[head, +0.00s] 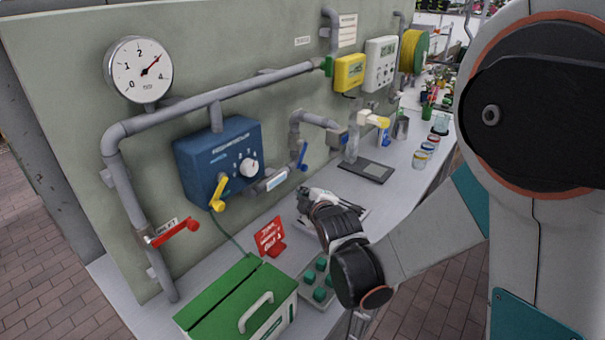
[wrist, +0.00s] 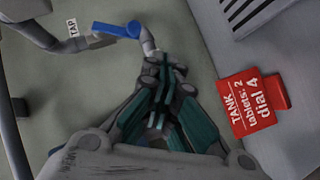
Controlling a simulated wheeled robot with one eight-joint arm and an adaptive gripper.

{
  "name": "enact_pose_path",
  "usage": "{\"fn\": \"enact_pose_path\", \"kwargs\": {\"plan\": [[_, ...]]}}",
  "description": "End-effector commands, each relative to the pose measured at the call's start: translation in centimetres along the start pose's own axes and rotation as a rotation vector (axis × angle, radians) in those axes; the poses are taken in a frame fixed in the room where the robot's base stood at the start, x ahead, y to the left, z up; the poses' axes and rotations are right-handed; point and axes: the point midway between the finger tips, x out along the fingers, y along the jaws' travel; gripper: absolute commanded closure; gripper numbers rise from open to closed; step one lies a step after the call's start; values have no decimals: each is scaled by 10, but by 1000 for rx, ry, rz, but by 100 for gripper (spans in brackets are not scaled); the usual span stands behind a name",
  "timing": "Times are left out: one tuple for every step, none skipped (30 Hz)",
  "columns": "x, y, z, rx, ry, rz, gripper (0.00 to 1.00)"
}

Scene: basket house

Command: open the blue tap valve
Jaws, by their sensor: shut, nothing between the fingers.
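The blue tap valve has a blue lever handle (head: 302,155) hanging on a grey pipe on the panel wall. In the wrist view a blue lever (wrist: 117,29) lies beside a small "TAP" label (wrist: 72,27), near the top. My gripper (head: 312,196) is below and slightly right of the handle in the head view, over the counter. In the wrist view its fingers (wrist: 165,72) are drawn together and empty. Their tips are just below and right of the lever; I cannot tell how far apart they are in depth.
A blue control box (head: 213,163) with a yellow lever (head: 218,193) and a red lever (head: 175,232) are to the left. A red sign (head: 270,237), a green case (head: 240,305) and a dark flat pad (head: 366,170) are on the counter.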

Motion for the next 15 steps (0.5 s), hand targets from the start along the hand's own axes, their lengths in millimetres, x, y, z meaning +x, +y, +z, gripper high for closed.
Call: {"fn": "enact_pose_path", "kwargs": {"plan": [[-3, 16, -2, 23, -8, -17, 100], [-4, 22, -2, 39, -12, -29, 100], [-5, 31, -3, 61, -17, -49, 100], [-6, 37, -3, 80, -20, -64, 100], [-7, 43, -4, 100, -23, -81, 100], [-8, 51, -4, 124, -26, -103, 100], [-9, 57, -5, 144, -27, -119, 100], [-10, 63, -6, 163, -27, -135, 100], [-12, 71, -8, 187, -27, -156, 100], [-13, 76, -9, 206, -26, -173, 100], [-14, 82, -11, 224, -23, -188, 100], [-16, 89, -13, 246, -20, -209, 100], [-17, 94, -15, 262, -17, -222, 100], [-18, 98, -16, 278, -14, -236, 100], [-20, 104, -19, 295, -9, -251, 100]]}}
